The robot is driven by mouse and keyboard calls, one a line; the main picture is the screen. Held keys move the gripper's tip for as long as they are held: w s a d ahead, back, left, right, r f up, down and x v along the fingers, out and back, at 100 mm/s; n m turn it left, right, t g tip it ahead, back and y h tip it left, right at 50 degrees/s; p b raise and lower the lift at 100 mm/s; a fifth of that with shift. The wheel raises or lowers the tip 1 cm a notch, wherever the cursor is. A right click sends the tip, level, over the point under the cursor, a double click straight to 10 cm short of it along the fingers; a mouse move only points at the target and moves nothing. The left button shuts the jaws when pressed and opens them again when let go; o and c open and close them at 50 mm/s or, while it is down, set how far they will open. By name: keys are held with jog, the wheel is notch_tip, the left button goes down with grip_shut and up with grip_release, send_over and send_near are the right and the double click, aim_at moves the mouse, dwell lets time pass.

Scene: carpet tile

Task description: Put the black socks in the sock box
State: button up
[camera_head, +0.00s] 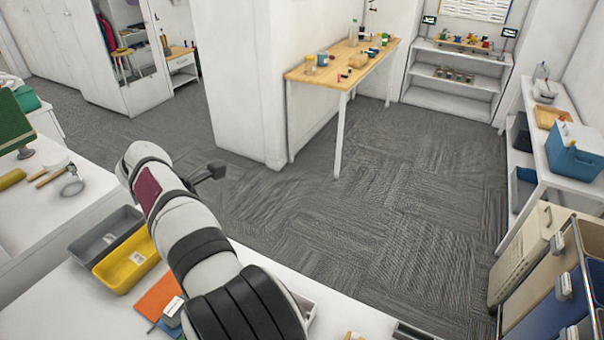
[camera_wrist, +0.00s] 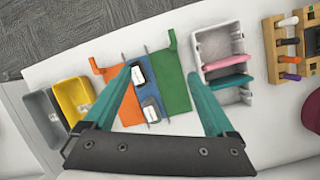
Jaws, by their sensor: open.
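I cannot make out any black socks in either view, and I cannot tell which container is the sock box. My gripper (camera_wrist: 158,76) is open, its teal fingers spread above flat orange (camera_wrist: 108,82), blue (camera_wrist: 143,62) and green (camera_wrist: 176,82) pieces on the white table. Two small dark-and-white objects (camera_wrist: 151,109) lie on the blue piece; one is close to the left fingertip. A grey bin (camera_wrist: 45,115) and a yellow bin (camera_wrist: 72,99) stand at the left; the yellow one has a white label in the head view (camera_head: 137,257).
A white open box (camera_wrist: 215,48) with pink and teal pieces stands right of the green piece. A wooden rack (camera_wrist: 279,45) with several coloured rods is beyond it. My arm hides part of the table in the head view. Carpet floor (camera_head: 400,190) lies beyond the table edge.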

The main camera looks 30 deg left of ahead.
jog(key=s+a+f+n, duration=0.4)
jog(key=s+a+n, duration=0.1)
jog(key=s+a, duration=0.15)
jog(key=shift+n+t+y, duration=0.3)
jog(key=shift+t+y, duration=0.1)
jog(key=shift+t, duration=0.1)
jog(key=x, duration=1.5)
jog(key=shift+w+f, duration=0.2)
jog(key=shift+a, duration=0.1)
grip_shut()
